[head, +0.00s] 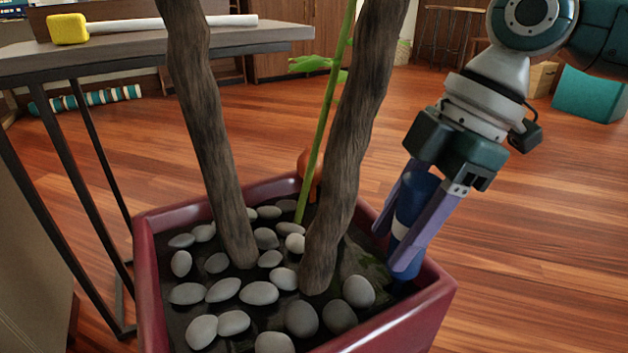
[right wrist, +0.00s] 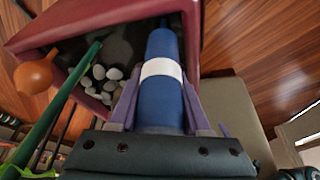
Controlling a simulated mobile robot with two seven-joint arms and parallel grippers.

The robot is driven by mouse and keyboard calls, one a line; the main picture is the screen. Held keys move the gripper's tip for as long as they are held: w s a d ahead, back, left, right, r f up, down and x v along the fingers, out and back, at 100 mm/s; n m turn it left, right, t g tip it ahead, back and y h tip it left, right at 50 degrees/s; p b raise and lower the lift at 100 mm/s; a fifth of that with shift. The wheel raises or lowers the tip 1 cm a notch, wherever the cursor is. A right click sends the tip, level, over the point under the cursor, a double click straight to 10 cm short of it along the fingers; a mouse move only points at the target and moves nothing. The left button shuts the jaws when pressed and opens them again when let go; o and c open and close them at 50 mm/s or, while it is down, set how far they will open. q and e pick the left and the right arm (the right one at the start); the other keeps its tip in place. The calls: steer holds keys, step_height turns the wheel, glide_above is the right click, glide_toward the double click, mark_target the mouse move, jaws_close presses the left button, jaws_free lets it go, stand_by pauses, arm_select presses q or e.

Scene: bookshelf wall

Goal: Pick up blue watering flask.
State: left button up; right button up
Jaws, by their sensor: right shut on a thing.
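The blue watering flask (head: 412,211) has a white band and stands at the right inner side of the plant pot (head: 446,288). My right gripper (head: 414,240) reaches down into the pot with its purple fingers on both sides of the flask, shut on it. In the right wrist view the flask (right wrist: 161,85) lies between the two fingers (right wrist: 157,100), its narrow end pointing away into the pot. The flask's lower tip is hidden in the head view. My left gripper is not in view.
The dark red pot holds several grey stones (head: 260,292), two thick trunks (head: 345,150) and a green stem (head: 322,130). An orange round object (right wrist: 34,77) is at the pot's far side.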

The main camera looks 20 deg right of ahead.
jaws_close()
